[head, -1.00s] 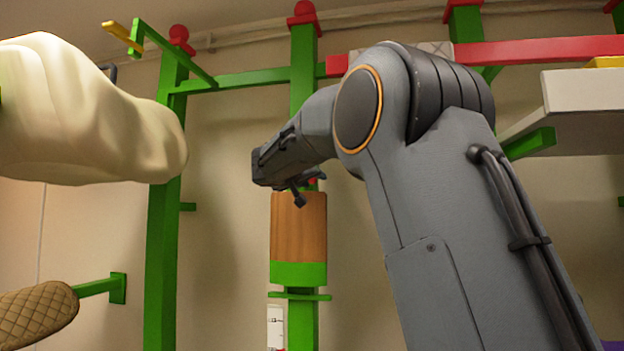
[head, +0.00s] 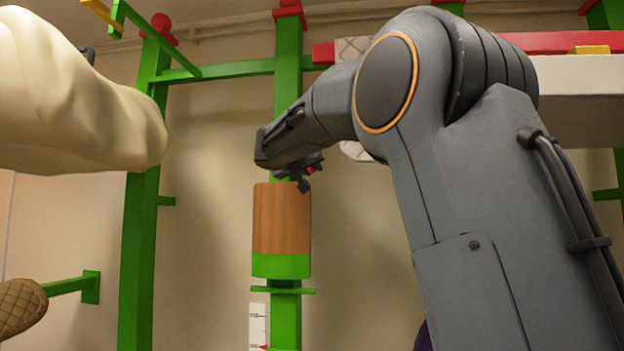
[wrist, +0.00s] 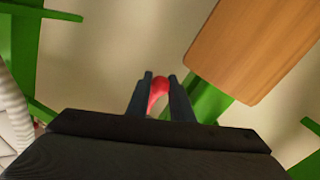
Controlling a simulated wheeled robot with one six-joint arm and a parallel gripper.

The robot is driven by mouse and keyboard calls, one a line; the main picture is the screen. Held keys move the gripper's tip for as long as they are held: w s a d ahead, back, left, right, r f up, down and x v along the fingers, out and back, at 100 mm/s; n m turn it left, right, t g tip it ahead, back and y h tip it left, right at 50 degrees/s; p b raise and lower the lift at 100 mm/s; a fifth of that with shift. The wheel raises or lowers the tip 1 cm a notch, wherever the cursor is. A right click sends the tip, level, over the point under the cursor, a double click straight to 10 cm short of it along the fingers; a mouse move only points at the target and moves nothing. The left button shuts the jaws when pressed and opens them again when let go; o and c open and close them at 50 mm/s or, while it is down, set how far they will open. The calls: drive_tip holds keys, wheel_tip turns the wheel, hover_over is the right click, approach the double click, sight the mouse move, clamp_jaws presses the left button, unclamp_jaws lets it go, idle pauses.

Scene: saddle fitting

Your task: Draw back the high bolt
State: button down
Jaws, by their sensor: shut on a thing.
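The red knob (wrist: 158,86) of the bolt sits between the two dark fingers of my gripper (wrist: 160,78) in the wrist view. My gripper is shut on it. In the head view my gripper (head: 303,182) is by the right edge of the green post, just above the wooden block, and a small bit of the red knob (head: 313,169) shows beside the fingers. The bolt's shaft and how far it stands in the post are hidden.
The wooden block (head: 281,220) with a green base is on the green post (head: 287,70); its face (wrist: 255,45) is close at upper right in the wrist view. A cream padded shape (head: 75,95) bulges in at left. A white shelf (head: 580,110) is at right.

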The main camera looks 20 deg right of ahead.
drive_tip(key=shift+s+d, duration=0.15)
drive_tip(key=shift+d, duration=0.1)
drive_tip(key=c, duration=1.6)
unclamp_jaws()
drive_tip(key=shift+o, duration=0.2)
drive_tip(key=b+v, duration=0.4)
drive_tip(key=v, duration=0.4)
